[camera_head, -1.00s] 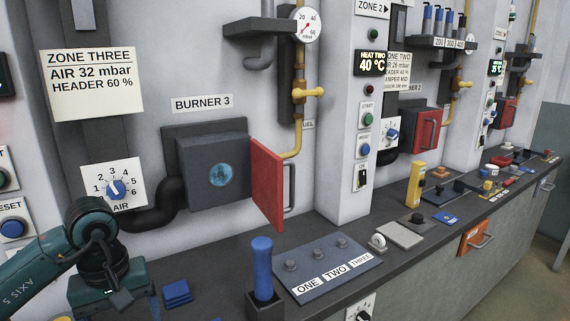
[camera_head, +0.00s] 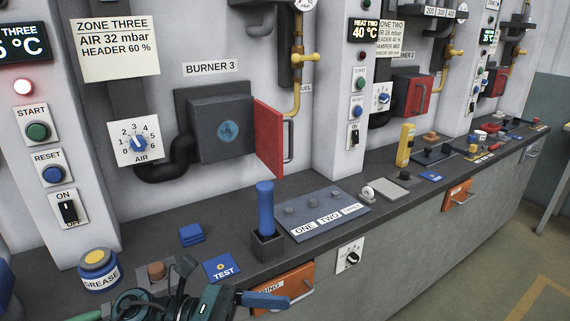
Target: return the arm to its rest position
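My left arm comes in low at the bottom left, and its dark teal gripper (camera_head: 190,300) is in front of the counter's front edge. A blue bar sticks out to its right; I cannot tell whether it is a finger or something else. The fingertips are not clear, so open or shut cannot be told. The gripper is apart from the AIR dial (camera_head: 138,143), whose pointer is up and to the left, around 2 to 3. My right gripper is not in view.
The counter (camera_head: 215,215) holds a grease tin (camera_head: 98,270), a blue TEST card (camera_head: 221,269), a blue-handled tool upright in a holder (camera_head: 265,210) and a ONE TWO THREE button panel (camera_head: 322,212). The red burner door (camera_head: 268,138) stands open. An orange drawer (camera_head: 285,285) is below.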

